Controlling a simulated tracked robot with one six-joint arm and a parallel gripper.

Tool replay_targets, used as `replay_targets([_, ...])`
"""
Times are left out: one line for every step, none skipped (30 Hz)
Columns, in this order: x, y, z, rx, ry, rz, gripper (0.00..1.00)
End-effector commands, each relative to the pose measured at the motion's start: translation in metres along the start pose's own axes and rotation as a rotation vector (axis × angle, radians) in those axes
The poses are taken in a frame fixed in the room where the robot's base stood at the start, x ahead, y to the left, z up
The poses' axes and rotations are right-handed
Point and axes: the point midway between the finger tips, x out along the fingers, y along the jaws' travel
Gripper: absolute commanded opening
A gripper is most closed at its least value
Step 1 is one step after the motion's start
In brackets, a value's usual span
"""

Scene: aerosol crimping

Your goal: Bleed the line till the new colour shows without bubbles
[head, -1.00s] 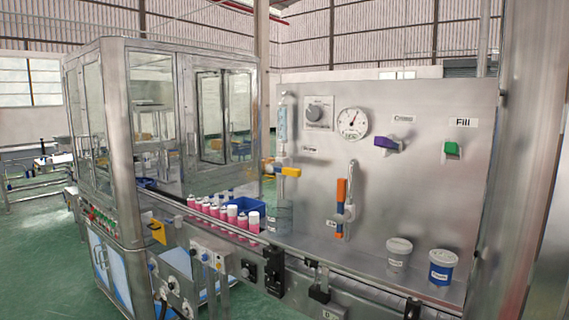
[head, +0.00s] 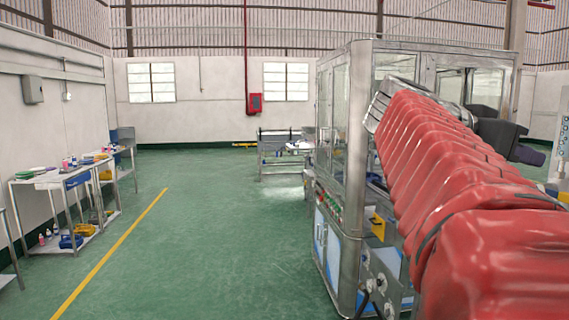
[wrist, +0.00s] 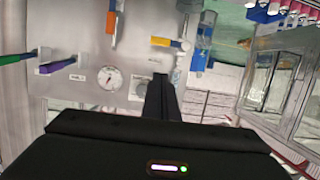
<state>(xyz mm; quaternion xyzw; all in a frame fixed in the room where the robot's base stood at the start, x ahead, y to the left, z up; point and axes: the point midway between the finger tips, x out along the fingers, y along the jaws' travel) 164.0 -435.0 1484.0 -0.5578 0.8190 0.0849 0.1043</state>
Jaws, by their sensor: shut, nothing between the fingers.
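The wrist view is upside down. In it, a yellow lever (wrist: 163,42) lies level on its valve, off a vertical pipe. A clear vessel (wrist: 206,32) with blue at one end is beside it. A purple lever (wrist: 57,66), a green lever (wrist: 17,57), a round gauge (wrist: 109,78) and an orange tube (wrist: 113,22) are on the steel panel (wrist: 70,30). My gripper (wrist: 162,78) is shut and empty, its black fingers in front of the panel near the pipe and touching no lever that I can see. In the head view my gripper (head: 505,135) is partly hidden by my red-sleeved arm. Line colour and bubbles cannot be made out.
A glazed steel machine cabinet (head: 340,180) stands left of my arm. Pink bottles (wrist: 285,7) and a blue bin (wrist: 262,14) are at the wrist view's top right. Side tables (head: 50,178) line the left wall. The green floor between is clear.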

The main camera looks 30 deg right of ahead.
Motion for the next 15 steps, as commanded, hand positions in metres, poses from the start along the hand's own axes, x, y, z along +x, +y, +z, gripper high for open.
replay_targets([0.0031, 0.0041, -0.0074, 0.019, 0.015, 0.02, 0.0])
replay_targets([0.0039, 0.0056, -0.01, 0.027, 0.021, 0.026, 0.0])
replay_targets([0.0045, 0.0068, -0.0116, 0.033, 0.025, 0.031, 0.0])
replay_targets([0.0046, 0.0072, -0.0121, 0.035, 0.026, 0.033, 0.0])
replay_targets([0.0046, 0.0073, -0.0122, 0.035, 0.026, 0.033, 0.0])
replay_targets([0.0044, 0.0072, -0.012, 0.035, 0.026, 0.032, 0.0])
replay_targets([0.0043, 0.0071, -0.0119, 0.034, 0.025, 0.032, 0.0])
replay_targets([0.0043, 0.0071, -0.0118, 0.034, 0.025, 0.031, 0.0])
replay_targets([0.0042, 0.007, -0.0117, 0.034, 0.025, 0.031, 0.0])
replay_targets([0.0042, 0.007, -0.0116, 0.033, 0.025, 0.031, 0.0])
replay_targets([0.0043, 0.007, -0.0115, 0.033, 0.025, 0.031, 0.0])
replay_targets([0.0045, 0.007, -0.0115, 0.033, 0.025, 0.031, 0.0])
replay_targets([0.0049, 0.007, -0.0114, 0.033, 0.024, 0.031, 0.0])
replay_targets([0.0055, 0.0071, -0.0114, 0.033, 0.024, 0.031, 0.0])
replay_targets([0.0066, 0.0072, -0.0114, 0.032, 0.024, 0.031, 0.0])
